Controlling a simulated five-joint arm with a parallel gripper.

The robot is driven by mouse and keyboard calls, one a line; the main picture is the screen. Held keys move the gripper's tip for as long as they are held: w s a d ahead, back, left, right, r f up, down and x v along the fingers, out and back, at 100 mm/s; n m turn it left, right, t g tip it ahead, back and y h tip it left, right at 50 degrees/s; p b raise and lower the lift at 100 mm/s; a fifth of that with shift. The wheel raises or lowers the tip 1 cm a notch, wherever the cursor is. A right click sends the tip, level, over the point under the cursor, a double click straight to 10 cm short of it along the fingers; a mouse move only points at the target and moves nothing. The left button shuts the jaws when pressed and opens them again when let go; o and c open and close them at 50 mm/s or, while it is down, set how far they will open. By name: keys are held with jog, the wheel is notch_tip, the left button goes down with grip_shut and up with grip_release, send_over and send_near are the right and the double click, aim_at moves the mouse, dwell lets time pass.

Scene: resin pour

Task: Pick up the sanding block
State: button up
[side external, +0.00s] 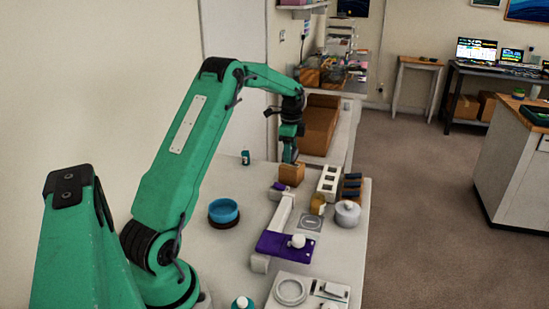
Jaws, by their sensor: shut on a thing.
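The sanding block appears to be the tan-brown block (292,175) at the far part of the white bench, in the side external view. My gripper (290,160) points down at the block's top, and its jaws are shut on it. The fingertips are small and dark here, so the exact grip is hard to see. I cannot tell whether the block's underside touches the bench.
Right of the block stand a white holder with square openings (327,181), an amber jar (318,204) and a lidded white pot (347,214). A blue bowl (223,210) is at left. A small dark green bottle (245,157) stands behind.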

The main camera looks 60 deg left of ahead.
aim_at(292, 156)
jog(key=d+r, duration=0.7)
jog(key=d, duration=0.4)
jog(key=shift+w+d+r, duration=0.2)
jog(key=shift+w+d, duration=0.1)
jog(key=shift+d, duration=0.05)
jog(key=shift+w+a, duration=0.1)
jog(key=a+f, duration=0.2)
jog(key=a, duration=0.2)
jog(key=w+a+f, duration=0.1)
jog(key=a+f, duration=0.1)
jog(key=a, duration=0.3)
jog(key=a+f, duration=0.2)
jog(key=a, duration=0.2)
jog(key=shift+w+a+f, duration=0.15)
jog(key=shift+a+f, duration=0.2)
jog(key=shift+f, duration=0.05)
jog(key=shift+f, duration=0.1)
jog(key=shift+f, duration=1.9)
jog(key=shift+f, duration=0.15)
